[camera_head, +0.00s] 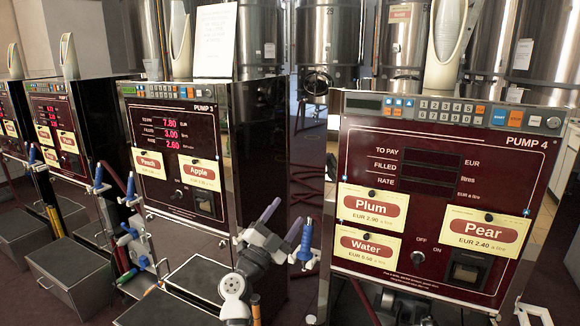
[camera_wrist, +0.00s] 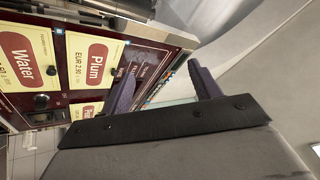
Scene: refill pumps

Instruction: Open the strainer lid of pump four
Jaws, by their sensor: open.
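Pump 4 (camera_head: 430,222) is a dark red cabinet at the right in the head view, with Plum, Water and Pear cards and a dark display. Its front panel (camera_wrist: 145,57) shows turned sideways in the wrist view. I cannot pick out the strainer lid in either view. My gripper (camera_head: 287,214) is left of pump 4 and in front of the gap beside pump 3, with its purple fingers apart. In the wrist view my gripper (camera_wrist: 163,72) is open, with nothing between the fingers. The left finger covers part of pump 4's panel.
Pump 3 (camera_head: 155,190) stands to the left, with a paper sheet (camera_head: 214,40) on top. A blue-handled nozzle (camera_head: 306,240) hangs beside pump 4. A white curved piece (camera_head: 449,40) rises above pump 4. Steel tanks (camera_head: 328,38) line the back.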

